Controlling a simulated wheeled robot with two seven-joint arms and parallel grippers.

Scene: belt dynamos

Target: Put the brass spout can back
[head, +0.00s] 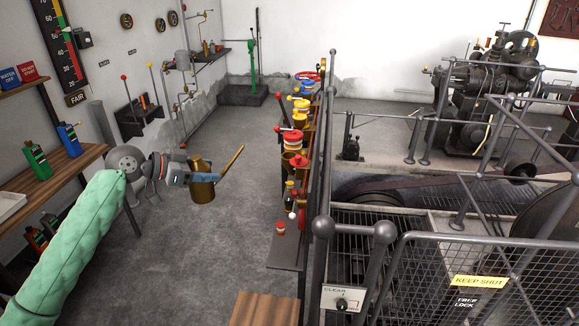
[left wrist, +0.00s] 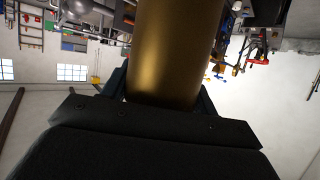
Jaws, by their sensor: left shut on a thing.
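The brass spout can (head: 203,190) is in my left gripper (head: 203,179), held in the air over the open floor in the head view. Its long spout points up and to the right. In the left wrist view the can's brass body (left wrist: 175,50) fills the upper middle, between the two dark fingers. The gripper is shut on it. My left arm reaches in from the lower left in a green sleeve. My right gripper does not show. A wall shelf (head: 212,57) at the back left holds several small items, too small to tell.
A wooden bench (head: 70,165) with green and blue bottles stands at left. A narrow rack (head: 287,240) with red and yellow cans runs along the railing (head: 322,165). A mesh gate (head: 440,280) closes off machinery at right. Grey floor (head: 190,265) between bench and rack is clear.

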